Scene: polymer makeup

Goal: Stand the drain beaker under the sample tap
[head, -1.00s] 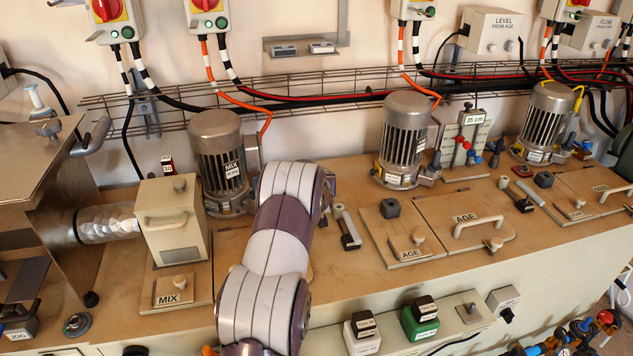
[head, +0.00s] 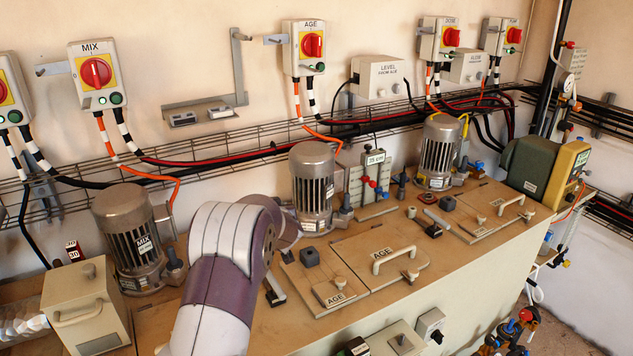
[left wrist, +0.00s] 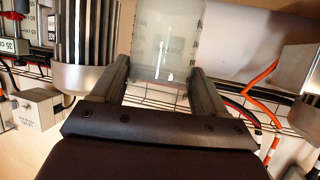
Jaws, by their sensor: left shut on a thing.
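In the left wrist view my left gripper (left wrist: 160,74) is shut on a clear, translucent beaker (left wrist: 167,38) with faint markings on its wall. The beaker sits between the two dark fingers, and its far part runs out of the top of the picture. In the head view my purple and white arm comes up from the bottom; its gripper and the beaker are hidden there. I cannot pick out the sample tap; several small valves (head: 525,315) with blue, orange and red parts show at the lower right. My right gripper is not in view.
The tan bench top carries a MIX motor (head: 128,240), an AGE motor (head: 313,190) and an AGE lid (head: 380,254). A wire cable tray (head: 235,138) runs along the wall. A green and yellow pump (head: 545,168) stands at the far right end. Floor shows at the lower right.

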